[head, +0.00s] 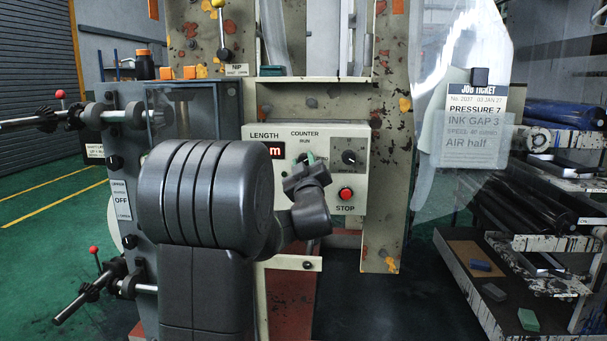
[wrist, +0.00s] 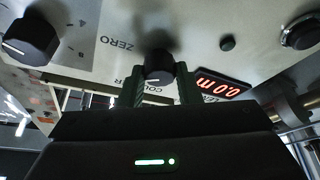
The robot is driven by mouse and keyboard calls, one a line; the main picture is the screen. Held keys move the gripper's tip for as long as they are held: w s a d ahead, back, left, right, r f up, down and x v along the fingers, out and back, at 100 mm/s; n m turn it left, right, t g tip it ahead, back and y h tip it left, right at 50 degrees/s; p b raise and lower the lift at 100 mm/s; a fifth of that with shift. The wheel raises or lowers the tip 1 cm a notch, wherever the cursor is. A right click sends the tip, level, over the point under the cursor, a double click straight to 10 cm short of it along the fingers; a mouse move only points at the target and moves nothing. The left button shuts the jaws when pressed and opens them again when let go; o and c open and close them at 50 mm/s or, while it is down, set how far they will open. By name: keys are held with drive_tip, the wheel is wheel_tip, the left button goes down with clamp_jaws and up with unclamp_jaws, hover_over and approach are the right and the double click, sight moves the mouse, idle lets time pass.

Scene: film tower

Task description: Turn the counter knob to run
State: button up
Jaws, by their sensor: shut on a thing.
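The counter knob (wrist: 158,66) is a small dark knob on the pale counter panel (head: 262,205). In the wrist view it sits between the two green-grey fingers of my gripper (wrist: 160,84), which is shut on it. A pale mark shows on the knob's lower side there, but I cannot tell its exact setting. The ZERO label (wrist: 116,42) is left of the knob, and the COUNTER lettering is partly hidden by the fingers. In the head view my gripper (head: 306,161) is at the panel just under the COUNTER RUN label (head: 304,137) and hides most of the knob.
A second dark knob (head: 349,157) with a scale is close to the right of my gripper, above the red STOP button (head: 346,194). The red length display (wrist: 221,86) reads 0.0 m in the wrist view. A job ticket (head: 472,117) hangs at the right.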

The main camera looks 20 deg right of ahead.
drive_tip(key=n+y, duration=0.1)
drive_tip(key=n, duration=0.2)
drive_tip(key=n+y, duration=0.2)
drive_tip(key=n, duration=0.2)
drive_tip(key=shift+s+d+r+g, duration=0.1)
drive_tip(key=shift+r+g, duration=0.05)
drive_tip(key=shift+g, duration=0.15)
drive_tip(key=n+g+y+p, duration=0.1)
drive_tip(key=n+p, duration=0.1)
drive_tip(key=n, duration=0.2)
drive_tip(key=shift+r, duration=0.1)
drive_tip(key=shift+n+g+y+p, duration=0.3)
drive_tip(key=shift+n+g+p, duration=0.25)
drive_tip(key=shift+n, duration=0.75)
drive_tip(key=o, duration=1)
drive_tip(key=shift+c, duration=0.2)
drive_tip(key=s+a+p, duration=0.2)
drive_tip(key=s, duration=1.1)
drive_tip(key=shift+s, duration=0.3)
